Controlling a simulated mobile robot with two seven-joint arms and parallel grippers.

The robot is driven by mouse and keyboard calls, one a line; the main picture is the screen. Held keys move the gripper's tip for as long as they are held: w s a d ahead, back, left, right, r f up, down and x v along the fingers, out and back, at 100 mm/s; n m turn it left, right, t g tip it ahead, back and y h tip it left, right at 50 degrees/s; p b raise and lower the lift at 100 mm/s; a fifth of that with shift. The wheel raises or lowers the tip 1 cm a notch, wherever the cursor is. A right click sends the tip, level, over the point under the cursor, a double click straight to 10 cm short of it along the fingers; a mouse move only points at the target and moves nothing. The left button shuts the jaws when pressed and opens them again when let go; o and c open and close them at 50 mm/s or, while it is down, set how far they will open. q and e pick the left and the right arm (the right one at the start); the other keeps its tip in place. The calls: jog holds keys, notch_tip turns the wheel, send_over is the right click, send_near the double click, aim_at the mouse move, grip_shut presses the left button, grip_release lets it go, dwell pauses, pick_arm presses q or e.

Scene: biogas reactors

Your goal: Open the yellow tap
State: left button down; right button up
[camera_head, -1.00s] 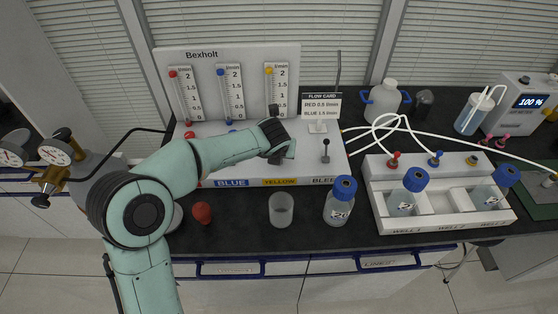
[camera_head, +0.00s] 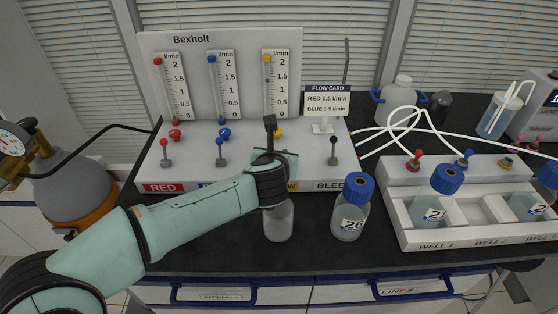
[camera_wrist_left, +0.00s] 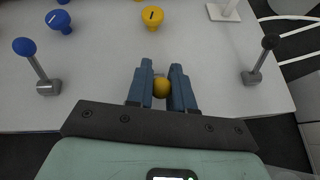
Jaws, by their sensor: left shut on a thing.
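The yellow tap's round handle end (camera_wrist_left: 161,88) shows in the left wrist view between the two blue fingers of my left gripper (camera_wrist_left: 162,90), which is shut on it. In the head view my left gripper (camera_head: 272,160) is over the yellow section of the white panel and hides the tap. A yellow knob (camera_head: 278,133) sits just behind it and also shows in the wrist view (camera_wrist_left: 152,17). The yellow flow tube (camera_head: 281,85) stands behind, its small float hard to read. My right gripper is not in view.
The blue tap (camera_head: 220,152) stands left of the gripper and the black bleed lever (camera_head: 333,151) right. The red tap (camera_head: 166,153) is further left. The flow card (camera_head: 327,101) stands behind.

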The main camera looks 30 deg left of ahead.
pick_arm(q)
jog(key=shift+s+f, duration=0.1)
jog(key=shift+f, duration=0.35)
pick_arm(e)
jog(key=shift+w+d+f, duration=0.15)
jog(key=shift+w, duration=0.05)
pick_arm(q)
jog(key=c, duration=1.2)
grip_release()
jog(key=shift+o, duration=0.2)
jog(key=shift+r, duration=0.2)
jog(key=p+v, duration=0.3)
jog(key=v, duration=1)
jog(key=shift+s+d, duration=0.1)
jog(key=shift+s, duration=0.05)
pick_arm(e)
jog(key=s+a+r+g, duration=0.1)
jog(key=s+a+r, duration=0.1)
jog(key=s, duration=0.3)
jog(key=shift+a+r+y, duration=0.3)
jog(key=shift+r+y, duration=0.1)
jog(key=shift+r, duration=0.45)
